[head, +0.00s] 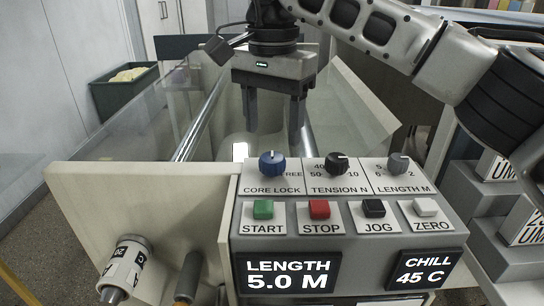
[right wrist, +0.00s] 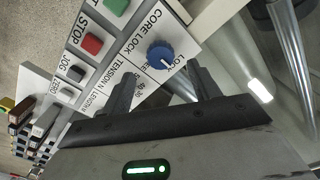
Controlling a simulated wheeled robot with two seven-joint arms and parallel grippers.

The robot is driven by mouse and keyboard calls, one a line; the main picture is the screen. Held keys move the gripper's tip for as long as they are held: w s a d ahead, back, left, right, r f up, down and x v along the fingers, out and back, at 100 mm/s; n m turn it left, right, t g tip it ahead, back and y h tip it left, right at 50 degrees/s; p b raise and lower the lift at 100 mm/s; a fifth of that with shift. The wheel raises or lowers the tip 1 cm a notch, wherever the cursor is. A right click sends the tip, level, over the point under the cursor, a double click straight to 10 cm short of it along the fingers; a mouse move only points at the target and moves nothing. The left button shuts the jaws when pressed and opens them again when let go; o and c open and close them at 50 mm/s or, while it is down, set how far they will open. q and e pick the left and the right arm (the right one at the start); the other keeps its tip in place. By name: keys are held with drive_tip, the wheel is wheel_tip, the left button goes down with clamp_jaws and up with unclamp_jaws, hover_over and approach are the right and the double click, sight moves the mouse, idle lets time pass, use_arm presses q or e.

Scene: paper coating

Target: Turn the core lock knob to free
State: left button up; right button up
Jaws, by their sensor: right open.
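The blue core lock knob (head: 272,163) sits at the left end of the top row of the control panel (head: 440,236), above the CORE LOCK label. FREE is printed to its right. A white mark shows on the knob's rim; its exact setting is hard to read. My right gripper (head: 272,125) points down, open and empty, just behind and above the knob, apart from it. In the right wrist view the knob (right wrist: 160,54) lies beyond the gap between the two fingers (right wrist: 163,85). My left gripper is not in view.
Green, red, black and white buttons (head: 319,209) line the row below. Metal rollers (head: 200,120) lie behind the panel. A pale side plate (head: 130,205) stands left.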

sight(272, 157)
wheel_tip(272, 157, down, 6)
drive_tip(key=shift+r, duration=0.1)
drive_tip(key=c, duration=1)
